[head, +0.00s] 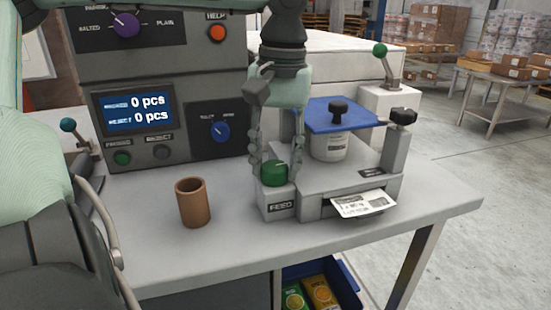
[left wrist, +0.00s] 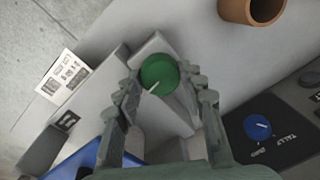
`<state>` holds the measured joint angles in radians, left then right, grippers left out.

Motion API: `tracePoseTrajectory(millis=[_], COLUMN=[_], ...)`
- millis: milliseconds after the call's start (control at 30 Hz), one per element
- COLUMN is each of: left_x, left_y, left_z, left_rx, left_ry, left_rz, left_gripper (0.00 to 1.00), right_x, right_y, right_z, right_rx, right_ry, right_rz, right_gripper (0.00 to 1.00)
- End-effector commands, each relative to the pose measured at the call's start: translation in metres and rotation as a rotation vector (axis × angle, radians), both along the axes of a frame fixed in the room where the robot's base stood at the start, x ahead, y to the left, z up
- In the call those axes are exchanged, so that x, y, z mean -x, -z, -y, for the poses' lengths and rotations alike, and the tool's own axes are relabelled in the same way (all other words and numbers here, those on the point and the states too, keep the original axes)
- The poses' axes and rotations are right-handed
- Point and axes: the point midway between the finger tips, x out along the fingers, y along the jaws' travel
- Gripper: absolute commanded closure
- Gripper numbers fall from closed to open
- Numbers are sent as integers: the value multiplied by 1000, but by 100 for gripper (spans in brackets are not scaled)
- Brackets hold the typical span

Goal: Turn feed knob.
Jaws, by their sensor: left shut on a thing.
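The green feed knob (head: 274,174) sits on top of a grey block labelled FEED, at the front left of the label machine (head: 350,180). My left gripper (head: 276,179) points down from above with one finger on each side of the knob, shut on it. In the left wrist view the feed knob (left wrist: 159,74) lies between the fingertips of my left gripper (left wrist: 165,88). A white pointer line on the knob points to the lower left there. My right gripper is not in view.
A brown cup (head: 193,203) stands on the bench left of the knob. A printed label (head: 362,204) sticks out of the machine's front. Behind is a control panel (head: 160,80) with a screen, a purple knob and a blue knob. The bench front is clear.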

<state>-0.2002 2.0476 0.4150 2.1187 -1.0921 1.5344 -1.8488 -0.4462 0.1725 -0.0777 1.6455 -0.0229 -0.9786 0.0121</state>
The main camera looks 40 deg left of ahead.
Motion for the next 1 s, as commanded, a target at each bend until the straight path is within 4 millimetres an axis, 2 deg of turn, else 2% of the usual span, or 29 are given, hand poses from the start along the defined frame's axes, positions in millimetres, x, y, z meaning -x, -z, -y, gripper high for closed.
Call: tracePoseTrajectory(millis=[200,233,400,767,867,1000], left_x=[-1,-1,-1,-1,-2,-3], left_y=[-1,-1,-1,-5,-18,-47], left_z=[0,0,0,0,0,2], left_rx=[-2,-2,0,0,-2,-2], left_ry=[-1,-2,-2,-2,-2,-4], left_rz=[4,4,2,2,5,6], left_gripper=[90,58,39,39,39,39], right_x=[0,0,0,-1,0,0], right_y=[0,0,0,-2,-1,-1], right_z=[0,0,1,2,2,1], right_rx=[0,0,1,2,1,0], right_ry=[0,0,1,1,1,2], right_rz=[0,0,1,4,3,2], right_gripper=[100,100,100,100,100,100])
